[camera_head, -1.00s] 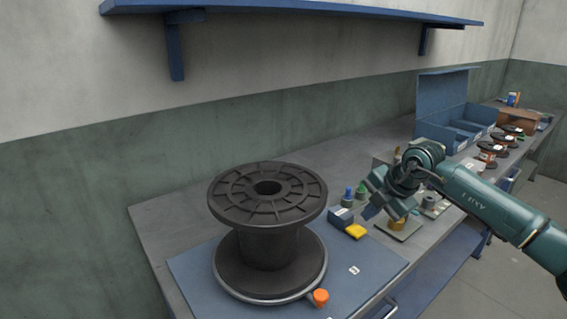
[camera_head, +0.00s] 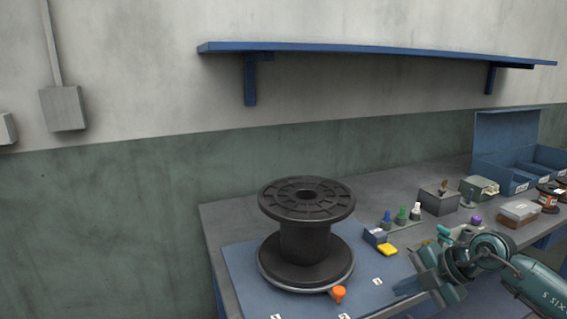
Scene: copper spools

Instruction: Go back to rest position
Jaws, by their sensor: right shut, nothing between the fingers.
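My right gripper (camera_head: 408,286) is at the lower right, over the front edge of the bench. Its fingers point left, and it is shut and empty. It is apart from the large black spool (camera_head: 305,240), which stands upright on a blue mat (camera_head: 242,262) to its left. My left gripper is not in view.
An orange knob (camera_head: 339,294) lies by the spool's base. Grey boxes (camera_head: 438,199) and a blue bin (camera_head: 507,150) are farther right. A blue shelf (camera_head: 380,55) hangs above.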

